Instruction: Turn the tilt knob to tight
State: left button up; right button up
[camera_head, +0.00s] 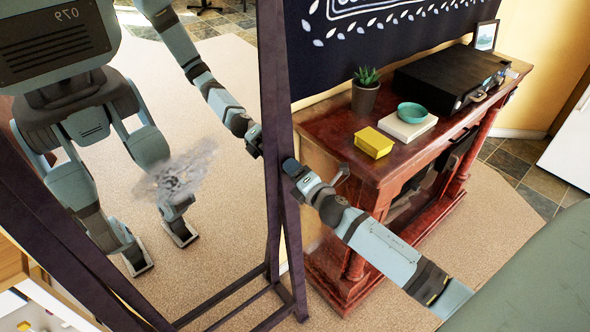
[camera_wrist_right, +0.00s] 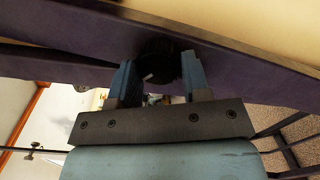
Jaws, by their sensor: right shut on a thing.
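A standing mirror has a dark purple frame (camera_head: 273,120) and shows my reflection. The tilt knob (camera_wrist_right: 158,62) is a dark round knob on the side of the frame in the right wrist view. It has a pale mark near its lower edge. My right gripper (camera_head: 291,168) reaches the frame's near upright from the right and is shut on the knob. In the right wrist view one blue-grey finger of the gripper (camera_wrist_right: 158,80) is on each side of the knob. In the head view the gripper hides the knob. My left gripper is not in view.
A red-brown wooden cabinet (camera_head: 335,135) stands right of the mirror, close behind my right arm. It bears a yellow box (camera_head: 373,142), a pale book (camera_head: 408,127) with a teal bowl (camera_head: 412,112), a potted plant (camera_head: 365,95) and a black player (camera_head: 450,75).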

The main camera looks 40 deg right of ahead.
jog(key=m+p, duration=0.1)
jog(key=m, duration=0.2)
jog(key=m+h+p, duration=0.1)
jog(key=m+p, duration=0.1)
jog(key=m, duration=0.2)
jog(key=m+g+p, duration=0.1)
jog(key=m+p, duration=0.1)
jog(key=m, duration=0.2)
jog(key=shift+r, duration=0.3)
jog(key=shift+m+p, duration=0.3)
jog(key=o, duration=0.9)
jog(key=shift+a, duration=0.1)
jog(key=s+r+b, duration=0.1)
jog(key=s+b, duration=0.1)
jog(key=s, duration=1.1)
jog(key=shift+s+a, duration=0.3)
jog(key=shift+a, duration=0.1)
